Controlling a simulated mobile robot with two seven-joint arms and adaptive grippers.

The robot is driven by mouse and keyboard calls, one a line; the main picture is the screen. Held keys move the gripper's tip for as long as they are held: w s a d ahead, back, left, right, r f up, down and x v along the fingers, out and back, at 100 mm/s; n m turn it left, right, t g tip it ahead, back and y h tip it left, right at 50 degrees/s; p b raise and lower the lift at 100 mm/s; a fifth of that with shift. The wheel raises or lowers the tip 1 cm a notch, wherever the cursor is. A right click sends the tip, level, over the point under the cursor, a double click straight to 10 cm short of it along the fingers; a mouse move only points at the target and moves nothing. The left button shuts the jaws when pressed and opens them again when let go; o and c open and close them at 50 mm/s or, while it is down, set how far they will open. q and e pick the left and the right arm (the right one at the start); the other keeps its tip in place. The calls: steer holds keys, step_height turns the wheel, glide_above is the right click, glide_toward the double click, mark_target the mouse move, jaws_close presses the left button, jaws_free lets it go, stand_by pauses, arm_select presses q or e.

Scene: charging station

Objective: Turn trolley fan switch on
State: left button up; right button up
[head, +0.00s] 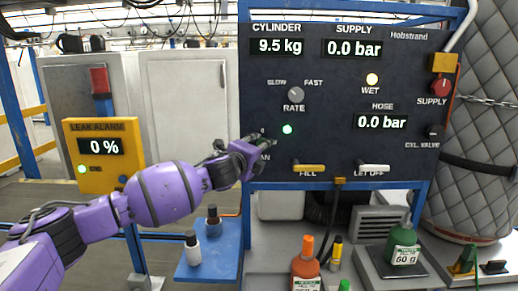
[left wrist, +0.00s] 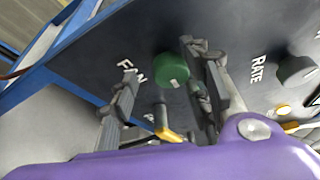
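The dark trolley panel (head: 330,85) faces me. In the left wrist view a round green knob (left wrist: 172,67) stands beside the FAN label (left wrist: 133,70). In the head view my gripper hides this knob, and only part of the FAN label (head: 264,158) shows. My left gripper (head: 262,141) is at the panel's lower left. In the left wrist view its fingers (left wrist: 160,85) are spread, one on each side of the knob. The right-hand finger overlaps the knob's edge; I cannot tell whether it touches. The knob's setting is unclear. My right gripper is out of view.
A lit green lamp (head: 287,129) is right of the gripper. The RATE knob (head: 295,94) is above, and the FILL lever (head: 309,168) and LET OFF lever (head: 373,168) are below right. Bottles (head: 305,262) stand under the panel. A yellow leak alarm (head: 103,155) is left.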

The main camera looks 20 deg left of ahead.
arm_select(q)
steer(key=shift+d+r, duration=0.15)
steer(key=shift+d, duration=0.05)
steer(key=s+a+r, duration=0.1)
steer(key=s, duration=1.1)
steer(key=shift+r, duration=0.15)
steer(key=shift+a, duration=0.1)
